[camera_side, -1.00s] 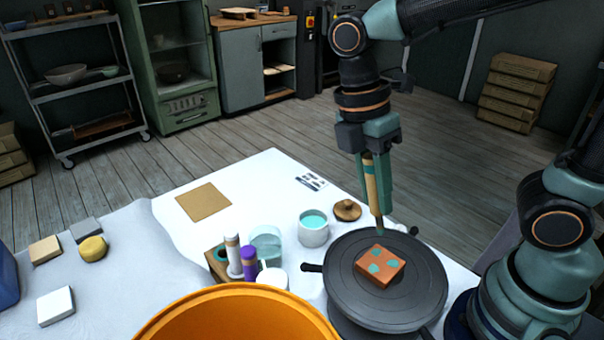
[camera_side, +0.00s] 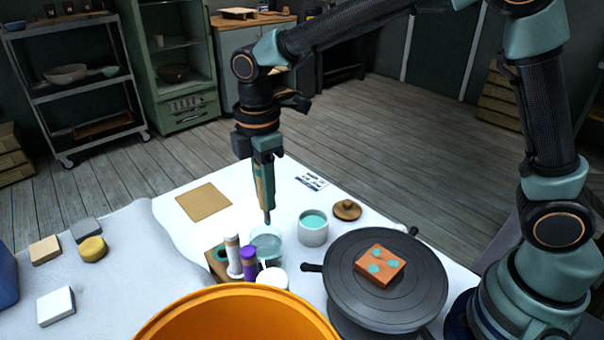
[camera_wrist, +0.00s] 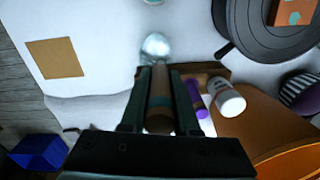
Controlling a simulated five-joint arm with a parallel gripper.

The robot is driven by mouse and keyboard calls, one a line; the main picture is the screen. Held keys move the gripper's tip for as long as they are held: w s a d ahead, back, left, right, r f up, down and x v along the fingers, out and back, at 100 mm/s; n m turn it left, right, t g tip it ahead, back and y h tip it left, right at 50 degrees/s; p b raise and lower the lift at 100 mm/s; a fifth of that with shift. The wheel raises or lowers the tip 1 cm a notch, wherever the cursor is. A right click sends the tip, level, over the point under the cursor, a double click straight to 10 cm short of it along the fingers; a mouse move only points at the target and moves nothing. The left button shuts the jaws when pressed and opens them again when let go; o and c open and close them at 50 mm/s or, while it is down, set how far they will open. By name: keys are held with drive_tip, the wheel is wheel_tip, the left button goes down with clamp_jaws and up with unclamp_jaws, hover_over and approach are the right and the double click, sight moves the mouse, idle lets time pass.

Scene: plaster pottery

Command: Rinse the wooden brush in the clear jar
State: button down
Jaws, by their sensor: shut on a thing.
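My gripper (camera_side: 266,202) is shut on the wooden brush (camera_side: 259,188) and holds it upright, tip down. In the wrist view the brush handle (camera_wrist: 160,98) lies between my gripper's fingers (camera_wrist: 160,70). The clear jar (camera_side: 267,246) stands on the white table, holding pale bluish liquid; it also shows in the wrist view (camera_wrist: 154,46). The brush tip is just above or at the jar's mouth; I cannot tell whether it touches the liquid.
A white pot of teal glaze (camera_side: 313,230) stands right of the jar, with a wooden lid (camera_side: 346,209) nearby. White and purple bottles (camera_side: 248,262) stand close in front. A teal-spotted terracotta tile (camera_side: 380,265) lies on the dark turntable (camera_side: 420,297). An orange bucket (camera_side: 235,315) fills the front.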

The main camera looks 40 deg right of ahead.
drive_tip(key=shift+w+a+f, duration=0.2)
drive_tip(key=shift+w+f, duration=0.15)
wheel_tip(320, 180, down, 7)
drive_tip(key=shift+f, duration=0.15)
idle(0.5)
drive_tip(key=shift+w, duration=0.1)
idle(0.4)
